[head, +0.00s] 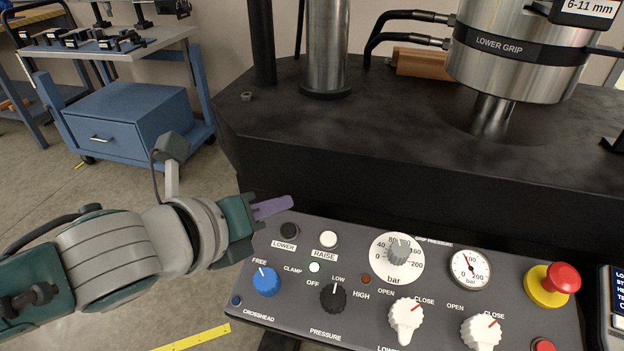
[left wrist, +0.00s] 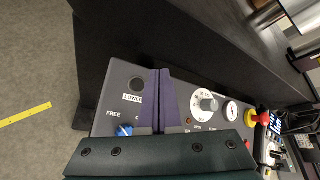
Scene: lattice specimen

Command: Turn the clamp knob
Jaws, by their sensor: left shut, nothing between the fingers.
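The clamp knob (head: 265,281) is blue with a white pointer line and sits at the left end of the grey control panel, between the labels FREE and CLAMP. Its pointer is turned toward FREE. My left gripper (head: 274,207) is shut and empty, its purple fingers above the panel's back left edge, behind the knob and apart from it. In the left wrist view the shut fingers (left wrist: 159,98) lie over the panel beside the LOWER button, and the blue knob (left wrist: 124,130) shows partly, left of them. My right gripper is out of view.
The control panel (head: 375,325) also carries a black LOWER button (head: 290,230), a white RAISE button (head: 328,240), a black pressure knob (head: 333,297), white grip knobs (head: 406,318) and a red emergency stop (head: 562,278). The black machine base (head: 400,130) stands behind. A blue cart (head: 135,120) stands back left.

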